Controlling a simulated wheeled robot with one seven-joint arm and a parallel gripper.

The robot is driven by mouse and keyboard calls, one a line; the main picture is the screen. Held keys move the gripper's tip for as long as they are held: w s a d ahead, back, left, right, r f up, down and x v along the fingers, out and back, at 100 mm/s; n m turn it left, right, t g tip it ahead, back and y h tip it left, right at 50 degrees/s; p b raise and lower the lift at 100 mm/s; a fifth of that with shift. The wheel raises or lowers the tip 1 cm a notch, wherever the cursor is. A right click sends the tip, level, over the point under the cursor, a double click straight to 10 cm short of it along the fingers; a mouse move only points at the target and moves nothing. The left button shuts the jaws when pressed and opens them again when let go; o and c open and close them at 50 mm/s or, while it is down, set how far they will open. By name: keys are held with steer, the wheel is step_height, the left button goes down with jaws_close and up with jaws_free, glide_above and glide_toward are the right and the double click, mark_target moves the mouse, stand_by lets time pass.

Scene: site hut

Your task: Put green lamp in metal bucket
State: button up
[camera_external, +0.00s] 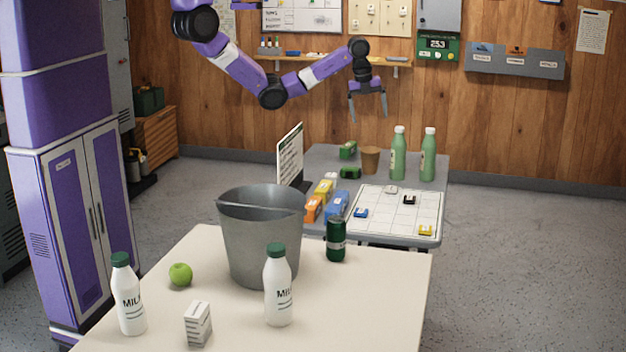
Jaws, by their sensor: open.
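The metal bucket (262,245) stands upright on the near cream table, with its handle lying across the rim. I see no lamp that I can name for certain. A dark green upright cylinder with a pale band (336,240) stands just right of the bucket, apart from it, and may be the green lamp. My gripper (369,117) is open and empty, fingers pointing down, high above the far grey table and well above and behind the bucket. The bucket's inside is mostly hidden by its near wall.
Two milk bottles (128,298) (278,290), a green apple (181,274) and a small white box (198,324) stand around the bucket. The cream table (385,310) is clear at right. The far grey table holds green bottles (398,155), a brown cup (370,160), a whiteboard (385,228) and small blocks.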

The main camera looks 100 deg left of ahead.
steer(key=s+d+f+m+g+h, duration=0.1)
steer(key=s+d+f+m+g, duration=0.15)
steer(key=s+f, duration=0.35)
glide_above(351, 168)
steer(key=shift+t, duration=0.35)
steer(key=f, duration=0.7)
steer(key=shift+w+a, duration=0.15)
steer(key=shift+a, duration=0.1)
steer(key=shift+s+d+f+p, duration=0.15)
steer(key=shift+f+p, duration=0.15)
steer(key=shift+f, duration=1.85)
steer(key=shift+s+a+f+p, duration=0.1)
steer(key=shift+f+p, duration=0.15)
steer(key=shift+f, duration=1.9)
steer(key=c, duration=0.7)
